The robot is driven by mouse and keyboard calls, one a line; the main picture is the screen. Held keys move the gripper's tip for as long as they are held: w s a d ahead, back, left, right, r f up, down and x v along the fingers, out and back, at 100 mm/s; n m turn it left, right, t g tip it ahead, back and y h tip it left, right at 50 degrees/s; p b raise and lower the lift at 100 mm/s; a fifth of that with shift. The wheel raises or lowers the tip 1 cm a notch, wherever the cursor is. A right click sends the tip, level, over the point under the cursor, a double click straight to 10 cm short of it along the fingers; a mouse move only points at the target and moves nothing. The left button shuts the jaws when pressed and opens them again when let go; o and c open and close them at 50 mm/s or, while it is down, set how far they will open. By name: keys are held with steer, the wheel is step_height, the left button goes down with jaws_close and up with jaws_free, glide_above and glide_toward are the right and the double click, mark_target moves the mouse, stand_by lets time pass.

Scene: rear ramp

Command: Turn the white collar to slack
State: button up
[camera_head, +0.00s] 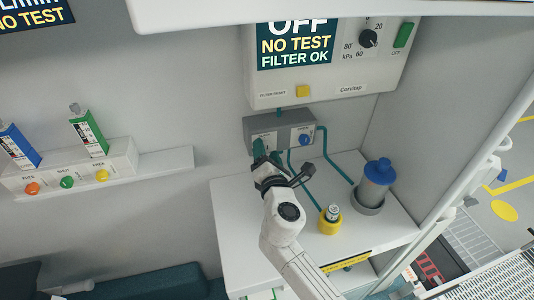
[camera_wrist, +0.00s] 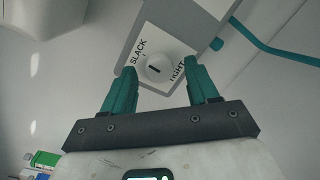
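The white collar (camera_wrist: 158,69) is a round knob with a short black mark, on a white plate (camera_wrist: 146,84) lettered SLACK on the left and TIGHT on the right. I cannot tell clearly which word its mark points at. My gripper (camera_wrist: 159,64) is open, its two green fingers either side of the collar with gaps showing; I cannot tell how far short of it the tips are. In the head view my gripper (camera_head: 265,151) is at the left part of the grey box (camera_head: 254,126) and hides the collar.
A blue knob (camera_head: 304,139) sits right of my gripper, with green tubes (camera_head: 338,168) running down. A yellow-based holder (camera_head: 329,224) and a blue-topped canister (camera_head: 376,178) stand on the white counter (camera_head: 235,220). The Corvitap unit (camera_head: 330,92) hangs above.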

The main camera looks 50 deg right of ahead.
steer(key=b+v, duration=0.2)
steer(key=v, duration=0.9)
steer(key=shift+w, duration=0.1)
stand_by(0.5)
